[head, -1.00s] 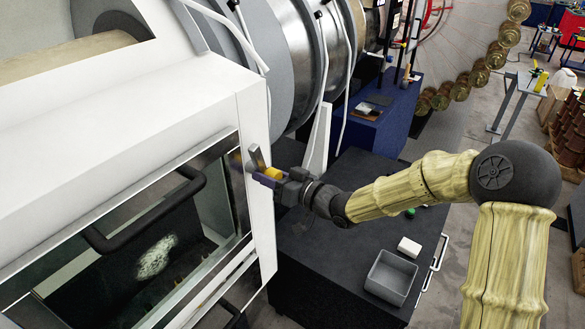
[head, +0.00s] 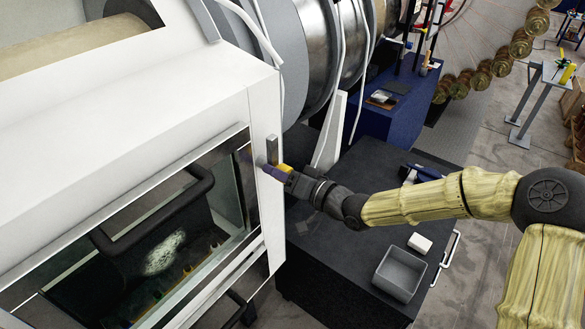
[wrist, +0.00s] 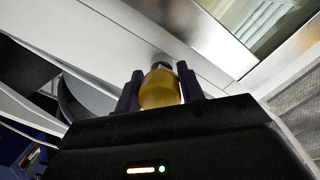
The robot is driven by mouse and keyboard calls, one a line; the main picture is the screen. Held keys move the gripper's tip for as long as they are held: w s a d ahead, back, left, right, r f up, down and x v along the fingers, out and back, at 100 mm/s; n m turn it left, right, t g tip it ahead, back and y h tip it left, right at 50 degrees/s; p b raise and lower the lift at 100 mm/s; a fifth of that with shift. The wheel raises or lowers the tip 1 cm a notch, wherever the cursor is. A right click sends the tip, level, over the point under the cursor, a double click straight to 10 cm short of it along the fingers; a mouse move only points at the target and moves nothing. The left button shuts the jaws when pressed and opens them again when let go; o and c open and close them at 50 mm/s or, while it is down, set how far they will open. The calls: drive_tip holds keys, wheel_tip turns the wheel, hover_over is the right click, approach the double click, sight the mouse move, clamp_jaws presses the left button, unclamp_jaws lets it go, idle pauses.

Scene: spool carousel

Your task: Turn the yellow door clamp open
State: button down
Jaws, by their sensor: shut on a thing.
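The yellow door clamp (head: 286,168) is at the right edge of the white machine's front, beside the glazed door (head: 160,235). A grey metal piece (head: 272,150) stands upright just behind it. My gripper (head: 272,172) is shut on the clamp, reaching in from the right. In the wrist view, the rounded yellow clamp (wrist: 159,88) sits between my two dark purple fingers, with a grey metal stem above it against the white frame. My fingers partly hide the clamp in the head view.
A black door handle (head: 150,215) juts out from the door, left of my gripper. Below my arm stands a dark cabinet (head: 335,265) with a grey bin (head: 400,272) and a white block (head: 420,243) on top. Open floor lies to the right.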

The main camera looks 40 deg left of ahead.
drive_tip(key=shift+w+r, duration=0.3)
drive_tip(key=shift+r, duration=0.2)
drive_tip(key=c, duration=1.1)
unclamp_jaws()
drive_tip(key=shift+o, duration=1)
drive_tip(key=shift+f, duration=0.2)
drive_tip(key=shift+f, duration=0.1)
drive_tip(key=shift+w+d+f+b, duration=0.15)
drive_tip(key=shift+d+b, duration=0.15)
drive_tip(key=shift+d, duration=0.2)
drive_tip(key=d+r+b, duration=0.1)
drive_tip(key=d+b, duration=0.2)
drive_tip(key=d, duration=1.3)
drive_tip(key=shift+d, duration=0.15)
